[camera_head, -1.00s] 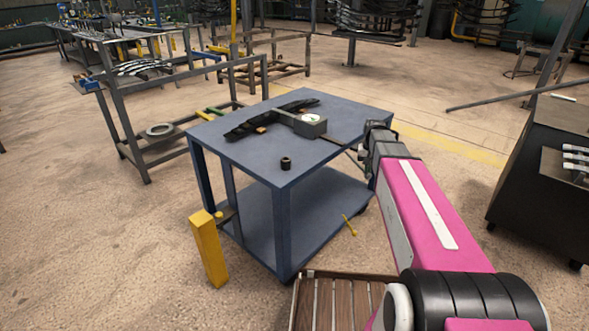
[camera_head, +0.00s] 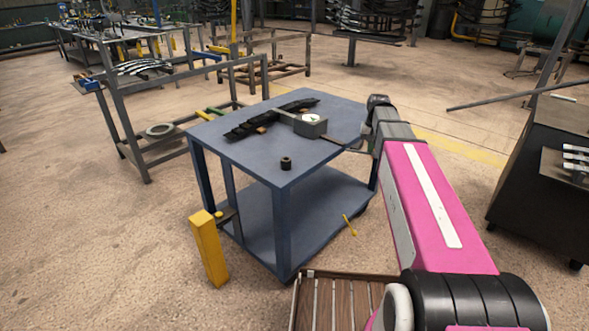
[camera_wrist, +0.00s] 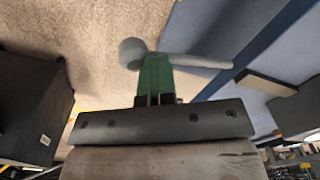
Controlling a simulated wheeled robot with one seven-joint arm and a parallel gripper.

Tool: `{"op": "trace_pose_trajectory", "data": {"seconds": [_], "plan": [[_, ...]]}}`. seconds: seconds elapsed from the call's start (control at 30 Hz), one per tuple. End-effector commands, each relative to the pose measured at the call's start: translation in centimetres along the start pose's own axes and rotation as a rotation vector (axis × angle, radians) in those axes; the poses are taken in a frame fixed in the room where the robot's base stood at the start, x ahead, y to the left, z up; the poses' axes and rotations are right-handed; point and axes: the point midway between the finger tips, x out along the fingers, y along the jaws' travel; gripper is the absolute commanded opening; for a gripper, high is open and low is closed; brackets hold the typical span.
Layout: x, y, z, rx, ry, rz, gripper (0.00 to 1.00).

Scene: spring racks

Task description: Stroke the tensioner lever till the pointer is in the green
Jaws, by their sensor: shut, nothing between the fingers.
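The tensioner is a grey box (camera_head: 312,127) with a round white dial (camera_head: 311,118), on the blue cart's top. The dial's pointer and any green zone are too small to read. Its lever (camera_head: 334,142) runs right from the box toward the cart's edge, and its end is hidden by my arm. In the wrist view the lever is a grey rod (camera_wrist: 195,61) with a round knob (camera_wrist: 132,53). My gripper (camera_wrist: 155,58) is shut and empty, its green fingertips at the rod close to the knob. I cannot tell whether they touch.
A dark leaf spring (camera_head: 270,119) lies on the cart (camera_head: 240,150) behind the tensioner. A small black cylinder (camera_head: 286,163) stands near the front. A yellow post (camera_head: 208,248) stands at the cart's front left. A dark cabinet (camera_head: 535,190) is at right.

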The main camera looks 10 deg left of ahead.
Motion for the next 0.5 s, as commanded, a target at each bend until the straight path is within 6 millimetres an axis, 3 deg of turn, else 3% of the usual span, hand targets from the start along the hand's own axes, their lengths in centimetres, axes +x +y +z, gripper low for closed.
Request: {"op": "trace_pose_trajectory", "data": {"seconds": [0.5], "plan": [[-6.8, 0.5, 0.3, 0.004, -0.004, 0.012, 0.00]]}}
